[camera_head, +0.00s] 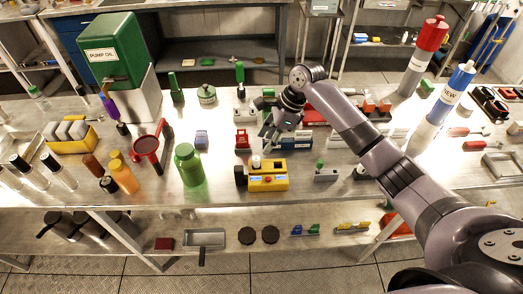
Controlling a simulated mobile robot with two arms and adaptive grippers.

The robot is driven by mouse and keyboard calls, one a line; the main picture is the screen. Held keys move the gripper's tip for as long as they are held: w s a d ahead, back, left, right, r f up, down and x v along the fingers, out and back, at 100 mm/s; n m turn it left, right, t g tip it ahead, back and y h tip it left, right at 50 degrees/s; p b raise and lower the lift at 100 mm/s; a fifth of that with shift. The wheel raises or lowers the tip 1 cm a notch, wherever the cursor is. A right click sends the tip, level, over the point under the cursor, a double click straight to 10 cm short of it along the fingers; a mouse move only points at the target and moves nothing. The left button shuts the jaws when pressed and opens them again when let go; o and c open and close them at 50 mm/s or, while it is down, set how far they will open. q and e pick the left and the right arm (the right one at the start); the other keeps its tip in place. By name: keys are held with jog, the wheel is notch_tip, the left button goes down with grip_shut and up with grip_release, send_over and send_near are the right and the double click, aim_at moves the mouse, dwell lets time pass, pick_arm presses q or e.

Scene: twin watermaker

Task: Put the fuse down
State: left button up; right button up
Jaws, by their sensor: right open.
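My right gripper (270,128) is open above the middle of the metal workbench (222,112), with its fingers pointing down and to the left. A dark blue block-like item (297,144) lies right under and beside its fingers, partly hidden by them. A red item (242,140) stands just left of the fingers. I cannot make out which small item is the fuse, and nothing clearly shows between the fingers. My left gripper is not in view.
A yellow box with a red button (268,180) stands in front of the gripper, and a green bottle (190,166) to its left. A green pump oil tank (112,50) is at the back left. Tall red (424,55) and blue (445,95) cylinders stand at right.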

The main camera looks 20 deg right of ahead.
jog(key=v, duration=0.4)
jog(key=shift+d+r+b, duration=0.15)
jog(key=shift+r+b, duration=0.15)
jog(key=shift+r, duration=0.1)
dwell(1.0)
